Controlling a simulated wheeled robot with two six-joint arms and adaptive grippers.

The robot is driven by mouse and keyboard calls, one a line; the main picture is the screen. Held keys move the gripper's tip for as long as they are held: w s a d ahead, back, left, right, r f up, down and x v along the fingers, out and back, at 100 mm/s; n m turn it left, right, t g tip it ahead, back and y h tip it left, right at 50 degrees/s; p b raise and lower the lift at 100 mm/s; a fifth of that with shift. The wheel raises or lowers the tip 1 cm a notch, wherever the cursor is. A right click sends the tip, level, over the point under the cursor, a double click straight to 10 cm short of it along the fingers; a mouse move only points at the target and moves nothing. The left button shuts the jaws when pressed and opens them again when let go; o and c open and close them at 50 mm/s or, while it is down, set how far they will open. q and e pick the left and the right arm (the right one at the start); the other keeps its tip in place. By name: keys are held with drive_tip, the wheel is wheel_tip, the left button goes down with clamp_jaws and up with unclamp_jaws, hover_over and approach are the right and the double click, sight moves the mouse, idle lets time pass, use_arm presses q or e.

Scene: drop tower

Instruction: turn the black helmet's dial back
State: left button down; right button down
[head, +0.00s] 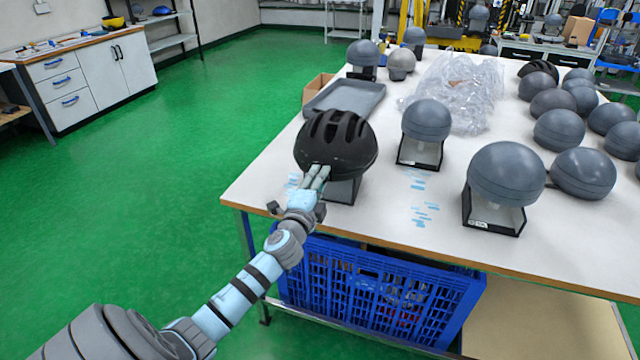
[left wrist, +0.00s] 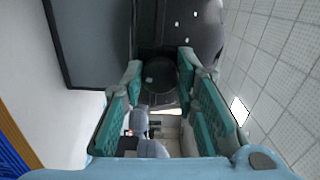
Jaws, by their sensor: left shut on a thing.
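The black helmet (head: 335,143) sits on a stand (head: 343,189) near the table's front left corner. My left gripper (head: 317,174) reaches in from the left to the helmet's near lower edge. In the left wrist view the helmet (left wrist: 205,35) fills the top, and a dark round dial (left wrist: 158,76) shows between the fingers of my left gripper (left wrist: 160,72). The fingertips lie on either side of the dial, and the gripper is shut on it. Any mark on the dial is too small to read. My right gripper is not in view.
Grey headforms on stands (head: 426,121) and (head: 505,176) stand to the right on the table (head: 380,235). Several loose grey headforms lie further right. A grey tray (head: 345,98) and clear plastic wrap (head: 460,90) lie behind the helmet. A blue crate (head: 375,295) is below the table edge.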

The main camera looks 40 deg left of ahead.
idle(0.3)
use_arm(q)
drive_tip(key=c, duration=1.2)
unclamp_jaws()
drive_tip(key=shift+c, duration=0.2)
drive_tip(key=v, duration=1.2)
